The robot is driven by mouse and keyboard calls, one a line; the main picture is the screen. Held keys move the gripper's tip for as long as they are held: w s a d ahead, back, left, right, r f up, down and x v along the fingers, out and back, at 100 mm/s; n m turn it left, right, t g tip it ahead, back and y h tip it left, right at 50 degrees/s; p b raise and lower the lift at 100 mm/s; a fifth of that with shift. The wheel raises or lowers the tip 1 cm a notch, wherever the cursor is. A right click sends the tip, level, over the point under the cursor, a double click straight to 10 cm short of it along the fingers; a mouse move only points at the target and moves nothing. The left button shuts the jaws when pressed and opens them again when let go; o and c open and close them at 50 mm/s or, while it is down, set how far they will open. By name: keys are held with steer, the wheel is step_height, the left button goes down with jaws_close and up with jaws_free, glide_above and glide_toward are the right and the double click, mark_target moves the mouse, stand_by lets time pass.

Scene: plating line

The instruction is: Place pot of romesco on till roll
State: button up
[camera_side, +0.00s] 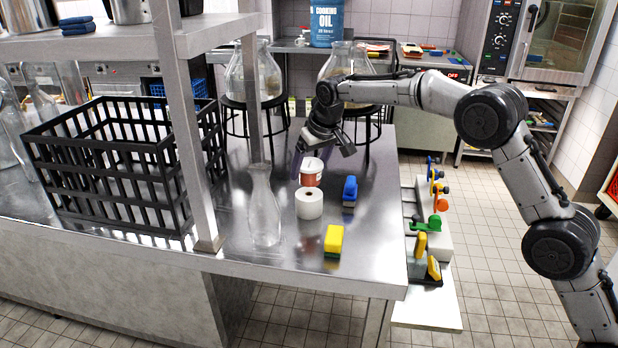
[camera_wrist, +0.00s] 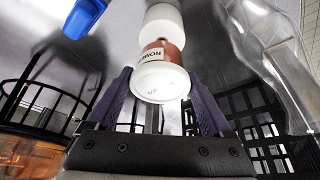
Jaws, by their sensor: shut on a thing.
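The pot of romesco (camera_side: 312,178) has a white lid and a red-brown body. It also shows in the wrist view (camera_wrist: 170,51), with its lid toward the camera. My gripper (camera_side: 316,158) is shut on the pot, with a dark purple finger on each side in the wrist view. The till roll (camera_side: 309,205), a white cylinder with a hole in its top, stands on the steel counter. It also shows in the wrist view (camera_wrist: 163,17), partly hidden behind the pot. The pot appears just above or behind the roll; I cannot tell whether they touch.
A clear glass carafe (camera_side: 263,215) stands close left of the roll. A blue object (camera_side: 350,189) is on its right, and a yellow and green sponge (camera_side: 333,240) is in front. A black crate (camera_side: 125,165) and a steel shelf post (camera_side: 185,130) stand to the left.

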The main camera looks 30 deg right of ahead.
mark_target(309, 178)
steer(key=shift+w+f, duration=0.15)
steer(key=shift+f, duration=1.5)
steer(key=o, duration=1.2)
steer(key=shift+f, duration=0.2)
steer(key=shift+r, duration=0.1)
steer(key=v, duration=1.2)
steer(key=shift+r, duration=0.2)
